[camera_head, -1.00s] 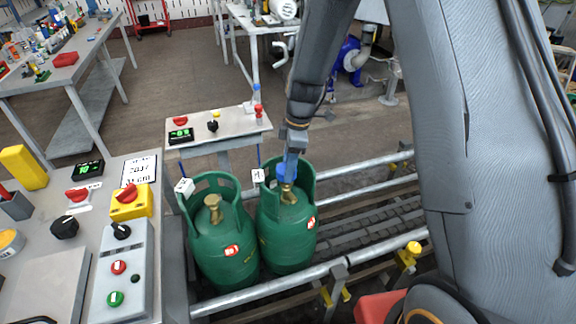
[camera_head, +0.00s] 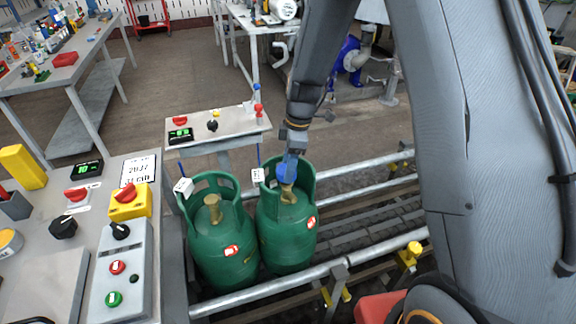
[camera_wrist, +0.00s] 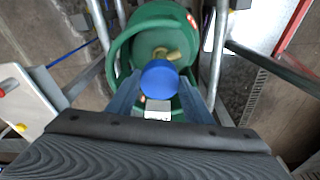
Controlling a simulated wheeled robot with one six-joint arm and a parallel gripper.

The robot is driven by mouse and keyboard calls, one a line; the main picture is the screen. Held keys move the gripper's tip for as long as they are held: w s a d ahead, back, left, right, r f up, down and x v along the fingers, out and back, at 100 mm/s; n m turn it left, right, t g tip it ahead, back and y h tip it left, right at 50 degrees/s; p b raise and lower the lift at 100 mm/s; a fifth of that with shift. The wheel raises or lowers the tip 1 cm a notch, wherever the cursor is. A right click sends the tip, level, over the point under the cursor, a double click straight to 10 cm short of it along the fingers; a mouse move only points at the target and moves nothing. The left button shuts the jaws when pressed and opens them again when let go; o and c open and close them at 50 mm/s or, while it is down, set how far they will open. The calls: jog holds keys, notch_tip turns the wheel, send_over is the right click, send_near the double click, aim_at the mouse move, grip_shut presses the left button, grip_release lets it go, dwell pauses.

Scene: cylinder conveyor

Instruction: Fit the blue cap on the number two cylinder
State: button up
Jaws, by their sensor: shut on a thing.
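Two green gas cylinders stand upright side by side on the conveyor: a left one (camera_head: 222,247) and a right one (camera_head: 287,235). Each has a brass valve on top and a small white tag on its collar; I cannot read the numbers surely. My gripper (camera_head: 287,172) is over the right cylinder, inside its collar. It is shut on the blue cap (camera_wrist: 160,79), which also shows in the head view (camera_head: 286,173). The cap is at the brass valve (camera_wrist: 176,54) of the right cylinder. Whether it touches the valve, I cannot tell.
Conveyor rails (camera_head: 370,168) run beside the cylinders. A control panel (camera_head: 122,270) with buttons and a yellow emergency stop box is at left. A small stand (camera_head: 218,127) with a display and a red cap-like piece stands behind the cylinders.

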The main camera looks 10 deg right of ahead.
jog(key=shift+f+b, duration=1.5)
jog(key=shift+f, duration=0.65)
jog(key=o, duration=1.1)
jog(key=shift+d+r+b, duration=0.2)
jog(key=shift+r+b, duration=0.05)
jog(key=shift+r, duration=1.05)
jog(key=shift+d+r+b, duration=0.2)
jog(key=shift+r, duration=1.05)
jog(key=shift+d+r+b, duration=0.2)
jog(key=shift+r+b, duration=0.05)
jog(key=shift+r, duration=1.05)
jog(key=shift+s, duration=0.1)
jog(key=s+d+r+m+h, duration=0.1)
jog(key=s+d+m, duration=0.3)
jog(key=s+m, duration=0.4)
jog(key=s+d+r+m, duration=0.2)
jog(key=s+d+m, duration=0.3)
jog(key=s+m, duration=0.4)
jog(key=s, duration=0.2)
jog(key=shift+s+d+r+h, duration=0.2)
jog(key=shift+s+d+h, duration=0.05)
jog(key=shift+s+h, duration=0.15)
